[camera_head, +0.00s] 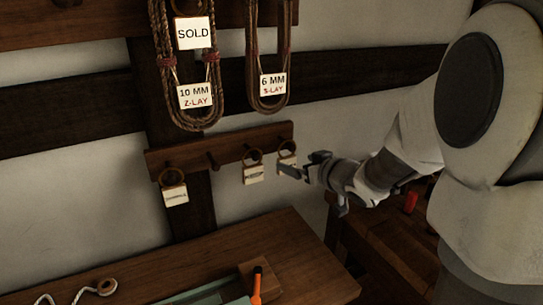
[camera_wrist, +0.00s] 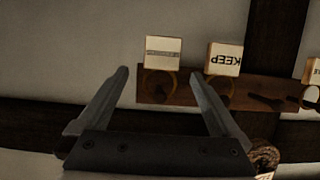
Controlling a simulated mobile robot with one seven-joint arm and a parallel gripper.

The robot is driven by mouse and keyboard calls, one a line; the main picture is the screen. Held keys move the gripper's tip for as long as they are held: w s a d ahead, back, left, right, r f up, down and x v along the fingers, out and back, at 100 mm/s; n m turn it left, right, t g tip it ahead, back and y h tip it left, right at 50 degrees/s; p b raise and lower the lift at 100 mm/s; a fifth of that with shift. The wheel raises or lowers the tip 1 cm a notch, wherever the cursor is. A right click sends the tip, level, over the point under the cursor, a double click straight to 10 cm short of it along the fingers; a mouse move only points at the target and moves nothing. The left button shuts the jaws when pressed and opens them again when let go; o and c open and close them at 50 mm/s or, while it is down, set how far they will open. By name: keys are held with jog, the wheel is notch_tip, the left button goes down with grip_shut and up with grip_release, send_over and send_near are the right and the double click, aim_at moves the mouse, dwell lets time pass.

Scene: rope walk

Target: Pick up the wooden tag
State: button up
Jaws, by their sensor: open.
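Several small pale wooden tags hang by rings from a dark wooden peg rail on the wall. In the head view, one hangs at the left (camera_head: 174,194), one near the right (camera_head: 253,174) and one at the right end (camera_head: 287,160), partly behind my gripper (camera_head: 304,165). The wrist view looks upside down; the right-end tag (camera_wrist: 162,50) shows between my fingertips, with unreadable print. Beside it is a tag reading KEEP (camera_wrist: 224,59). My gripper (camera_wrist: 159,75) is open and empty, in front of the right-end tag. I cannot tell whether it touches.
The peg rail (camera_head: 230,146) has one empty peg (camera_head: 213,160). Rope coils with label cards, 10 MM (camera_head: 194,96) and 6 MM (camera_head: 272,86), hang just above. Below, a wooden bench (camera_head: 150,262) bears a tray, an orange-handled tool (camera_head: 257,286) and a cord with a ring.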

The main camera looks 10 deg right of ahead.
aim_at(289, 160)
jog(key=b+x, duration=0.1)
jog(key=x, duration=0.5)
jog(key=shift+w+a+f+b, duration=0.15)
jog(key=shift+a+f+b, duration=0.05)
jog(key=shift+b, duration=0.15)
jog(key=c, duration=1.4)
jog(key=shift+o, duration=0.2)
jog(key=shift+r, duration=0.1)
